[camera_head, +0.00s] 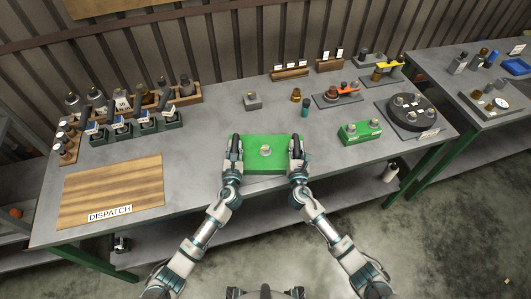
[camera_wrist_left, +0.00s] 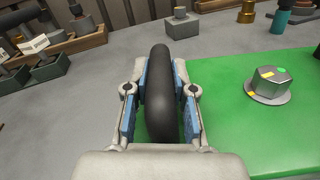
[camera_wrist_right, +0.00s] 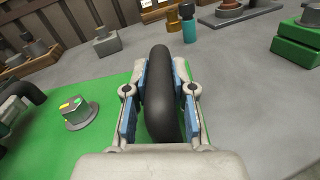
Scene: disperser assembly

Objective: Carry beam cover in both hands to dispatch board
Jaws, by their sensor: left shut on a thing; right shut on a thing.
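The beam cover is a green rectangular block (camera_head: 265,165) with a grey knob on top and a black handle at each end. It is at the front middle of the table; I cannot tell whether it touches the tabletop. My left gripper (camera_head: 233,164) is shut on its left black handle (camera_wrist_left: 160,95). My right gripper (camera_head: 296,164) is shut on its right black handle (camera_wrist_right: 160,95). The grey knob (camera_wrist_left: 268,84) also shows in the left wrist view. The dispatch board (camera_head: 110,188) is a wooden board labelled DISPATCH, flat at the table's left front.
Dark holders with devices (camera_head: 135,125) and a wooden rack of bottles stand behind the board. A smaller green block (camera_head: 360,132) and a black round fixture (camera_head: 408,112) are on the right. A small grey block (camera_head: 252,101) stands behind the cover. Bare tabletop separates cover and board.

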